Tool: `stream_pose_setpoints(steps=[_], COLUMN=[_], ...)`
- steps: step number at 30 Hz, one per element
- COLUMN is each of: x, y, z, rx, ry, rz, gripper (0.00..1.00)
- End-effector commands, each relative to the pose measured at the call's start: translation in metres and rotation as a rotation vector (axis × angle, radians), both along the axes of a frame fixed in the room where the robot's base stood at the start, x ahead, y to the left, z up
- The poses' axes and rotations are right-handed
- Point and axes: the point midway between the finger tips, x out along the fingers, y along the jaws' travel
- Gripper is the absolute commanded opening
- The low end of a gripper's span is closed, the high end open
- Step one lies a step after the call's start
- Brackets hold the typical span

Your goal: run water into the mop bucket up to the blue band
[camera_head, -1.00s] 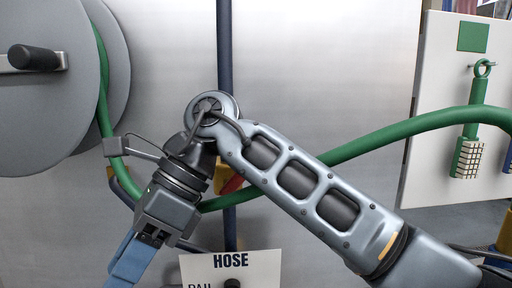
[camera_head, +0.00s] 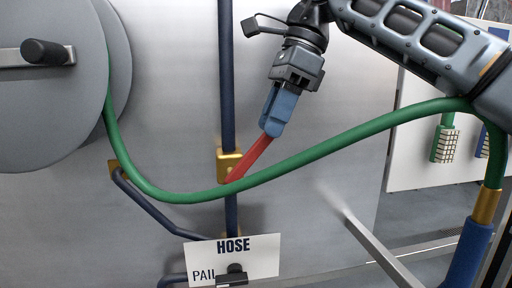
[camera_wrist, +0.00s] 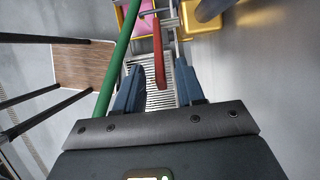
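A red lever (camera_head: 250,157) slants up from a brass valve (camera_head: 224,162) on the dark blue upright pipe in the head view. My gripper (camera_head: 270,128) is at its upper end. In the wrist view, the red lever (camera_wrist: 158,50) ends between my two blue fingers (camera_wrist: 158,78), with a gap on each side. My gripper is open around it. A sign (camera_head: 262,262) reads HOSE and PAIL, with a dark knob (camera_head: 235,270) on it. No bucket or blue band can be made out for certain; a pink and yellow thing (camera_wrist: 122,14) is partly cut off in the wrist view.
A green hose (camera_head: 330,148) runs from the grey reel (camera_head: 85,90) across the front of the pipe, below my gripper, to a blue-handled end (camera_head: 468,255) at right. Brushes hang on a white board (camera_head: 410,165). A floor grate (camera_wrist: 160,98) lies below my fingers.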

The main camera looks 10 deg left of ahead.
Motion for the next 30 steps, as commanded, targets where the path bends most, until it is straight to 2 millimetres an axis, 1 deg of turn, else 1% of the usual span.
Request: stream_pose_setpoints(steps=[1,6,10,15,22,30], x=[-0.002,-0.005,-0.006,-0.006,-0.006,-0.006], y=[0.004,0.013,0.018,0.021,0.022,0.021], z=[-0.008,-0.031,-0.045,-0.052,-0.053,-0.053], rx=[0.001,0.001,0.001,0.001,0.001,0.001], ry=[0.003,0.003,0.002,0.000,0.000,0.000], rz=[0.002,0.002,0.001,0.000,0.000,0.000], gripper=[0.38,0.38,0.38,0.38,0.38,0.12])
